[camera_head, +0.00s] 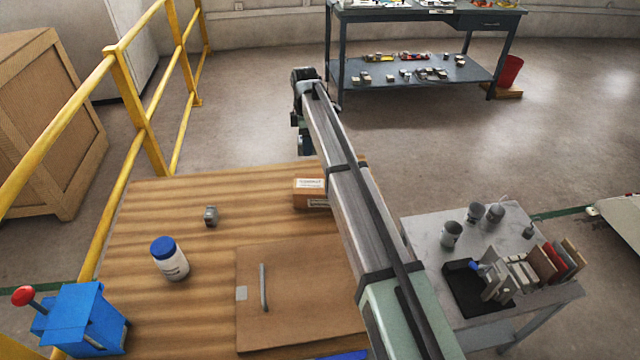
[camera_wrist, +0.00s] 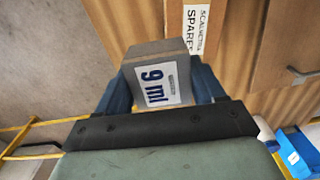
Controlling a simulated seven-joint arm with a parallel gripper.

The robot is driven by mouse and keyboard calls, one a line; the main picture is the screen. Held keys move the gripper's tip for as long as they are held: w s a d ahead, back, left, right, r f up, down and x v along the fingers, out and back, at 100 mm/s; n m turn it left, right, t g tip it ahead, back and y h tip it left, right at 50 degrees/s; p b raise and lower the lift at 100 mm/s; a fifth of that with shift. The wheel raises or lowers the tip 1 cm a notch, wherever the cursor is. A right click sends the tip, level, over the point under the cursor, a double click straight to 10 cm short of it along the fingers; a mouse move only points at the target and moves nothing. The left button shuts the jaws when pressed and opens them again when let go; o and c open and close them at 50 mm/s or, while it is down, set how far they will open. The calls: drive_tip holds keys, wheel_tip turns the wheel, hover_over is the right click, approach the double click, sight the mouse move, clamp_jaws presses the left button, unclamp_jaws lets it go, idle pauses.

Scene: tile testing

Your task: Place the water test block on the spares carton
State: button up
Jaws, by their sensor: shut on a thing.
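The water test block (camera_wrist: 158,54) is a grey block with a white label in dark blue print. My gripper (camera_wrist: 160,84) is shut on it, with a finger on each side. The spares carton (camera_head: 310,186) is a small brown box with white labels near the far edge of the wooden table; my arm hides its right part. In the wrist view its label (camera_wrist: 197,22) shows just beyond the block. I cannot tell the height gap between block and carton. In the head view my gripper (camera_head: 303,141) is partly hidden at the arm's far end.
A yellow rail (camera_head: 125,85) runs along the left.

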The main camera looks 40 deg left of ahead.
drive_tip(key=r, duration=0.2)
hover_over(321, 183)
drive_tip(key=w+a, duration=0.2)
drive_tip(key=shift+s+d, duration=1.1)
drive_tip(key=shift+d, duration=0.05)
drive_tip(key=shift+n, duration=0.4)
drive_tip(key=shift+f, duration=5.3)
drive_tip(key=o, duration=1.3)
drive_tip(key=shift+f, duration=0.1)
drive_tip(key=shift+o, duration=0.2)
wheel_tip(321, 183, up, 12)
